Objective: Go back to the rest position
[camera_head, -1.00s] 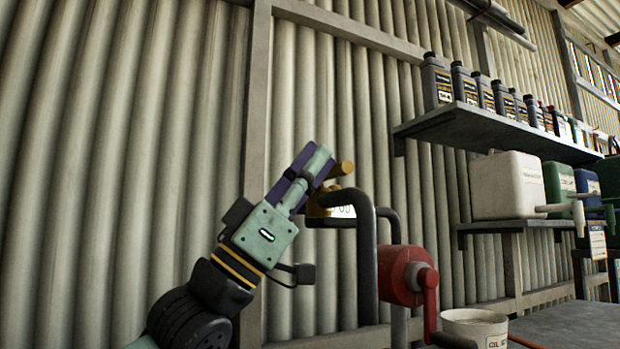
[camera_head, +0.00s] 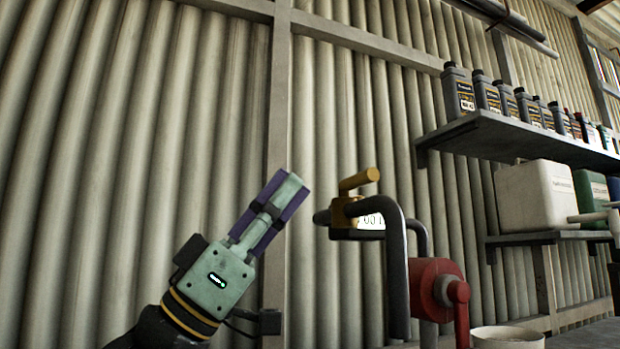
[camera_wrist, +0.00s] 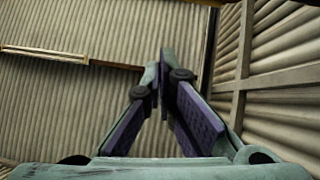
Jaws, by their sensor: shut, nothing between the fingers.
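My gripper (camera_head: 284,190) points up and to the right in the head view, in front of the corrugated wall. Its purple-padded fingers are closed together with nothing between them. In the wrist view my gripper (camera_wrist: 163,70) also shows its fingertips meeting, with only walls beyond. A brass valve (camera_head: 352,205) with a yellow handle and a white label sits on a dark curved pipe (camera_head: 394,255), just right of the fingertips and apart from them in the picture.
A red crank pump (camera_head: 432,290) stands right of the pipe, with a pale bucket (camera_head: 507,338) below. A shelf (camera_head: 520,140) holds several dark bottles. A white canister (camera_head: 537,195) stands on a lower shelf (camera_head: 545,238). The wall area at left is clear.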

